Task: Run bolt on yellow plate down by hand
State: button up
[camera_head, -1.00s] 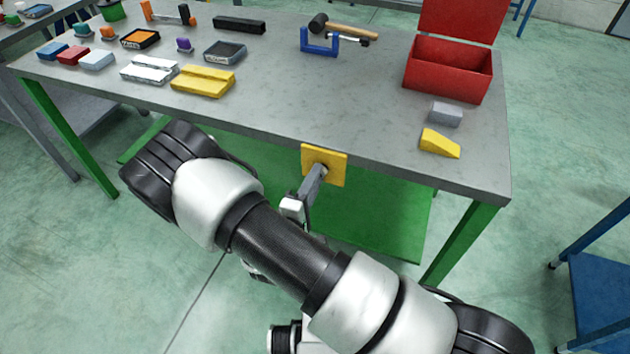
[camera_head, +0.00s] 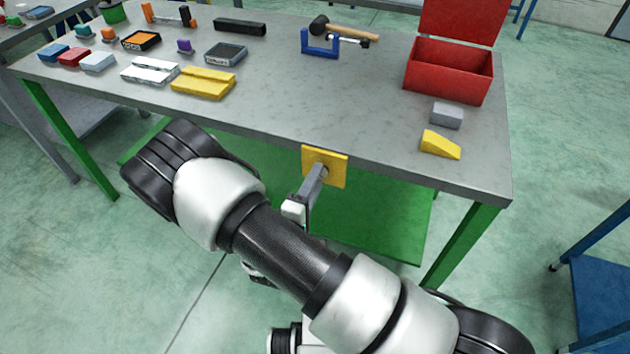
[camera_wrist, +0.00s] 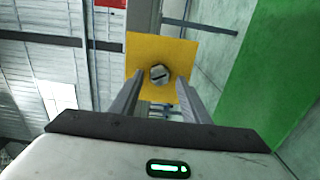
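The yellow plate (camera_head: 336,167) is upright at the front edge of the grey workbench. In the wrist view the plate (camera_wrist: 150,50) faces me, with a grey hex bolt head (camera_wrist: 159,74) near its lower middle. A dark slot-like line crosses the head. My gripper (camera_wrist: 159,80) has one finger on each side of the bolt head, with yellow showing between head and fingers. It is open. In the head view my gripper (camera_head: 317,171) reaches the plate from the front and hides the bolt. How far the bolt is in cannot be told.
The workbench (camera_head: 280,110) carries a red open box (camera_head: 447,70), a yellow wedge (camera_head: 440,144), a grey block (camera_head: 447,115), a blue holder with a hammer (camera_head: 320,44) and several small parts at left. A green shelf (camera_head: 380,220) lies under the bench. A blue stand (camera_head: 600,275) is at right.

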jog(key=v, duration=1.7)
jog(key=shift+s, duration=0.2)
jog(key=shift+w+r, duration=0.1)
jog(key=shift+r, duration=0.05)
